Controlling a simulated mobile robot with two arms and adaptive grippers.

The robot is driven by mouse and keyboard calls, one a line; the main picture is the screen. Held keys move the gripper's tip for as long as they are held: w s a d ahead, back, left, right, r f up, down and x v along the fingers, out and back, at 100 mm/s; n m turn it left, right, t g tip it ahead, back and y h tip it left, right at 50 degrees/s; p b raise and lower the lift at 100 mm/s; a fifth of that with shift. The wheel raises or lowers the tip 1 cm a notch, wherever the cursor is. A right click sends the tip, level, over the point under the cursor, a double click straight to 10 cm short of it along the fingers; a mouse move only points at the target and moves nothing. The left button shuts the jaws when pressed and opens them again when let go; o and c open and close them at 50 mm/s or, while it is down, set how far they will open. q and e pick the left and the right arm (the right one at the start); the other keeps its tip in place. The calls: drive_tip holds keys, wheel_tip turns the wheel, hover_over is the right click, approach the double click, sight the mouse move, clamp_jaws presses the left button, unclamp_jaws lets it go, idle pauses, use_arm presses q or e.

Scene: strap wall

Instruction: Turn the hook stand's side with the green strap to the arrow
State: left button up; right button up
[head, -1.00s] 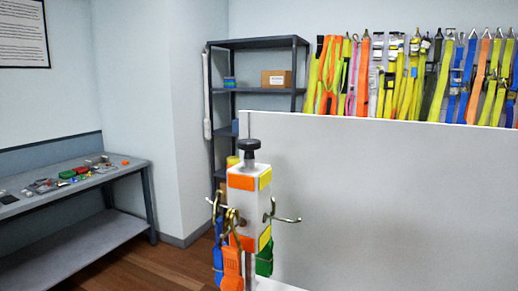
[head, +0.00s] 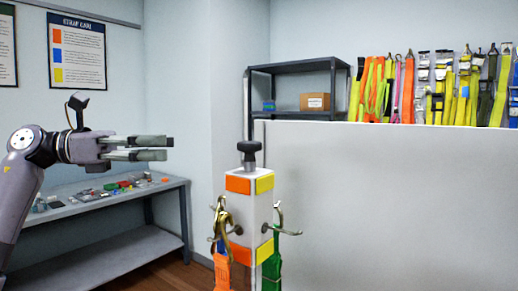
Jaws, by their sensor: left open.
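The hook stand (head: 262,213) is a white square post with a black knob (head: 249,150) on top. Its left visible face has orange patches and its right one has yellow patches. The green strap (head: 271,269) hangs from the hook on the right face. An orange strap (head: 222,272) hangs at the left, with a little of a blue strap (head: 222,246) behind it. I see no arrow. My left gripper (head: 168,148) is open and empty, left of the stand and apart from it. My right gripper is out of view.
A pale panel (head: 400,205) stands behind and right of the post. Several straps hang on the back wall at the right. A grey bench (head: 110,245) with small items stands at the left, and a dark shelf (head: 295,66) at the back.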

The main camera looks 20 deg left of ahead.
sight(242, 143)
use_arm(q)
drive_tip(key=p+x, duration=0.3)
drive_tip(key=x, duration=1.2)
drive_tip(key=shift+w+d+p, duration=0.15)
drive_tip(key=shift+d+p, duration=0.2)
drive_tip(key=shift+w+d, duration=0.35)
drive_tip(key=shift+d, duration=0.3)
clamp_jaws()
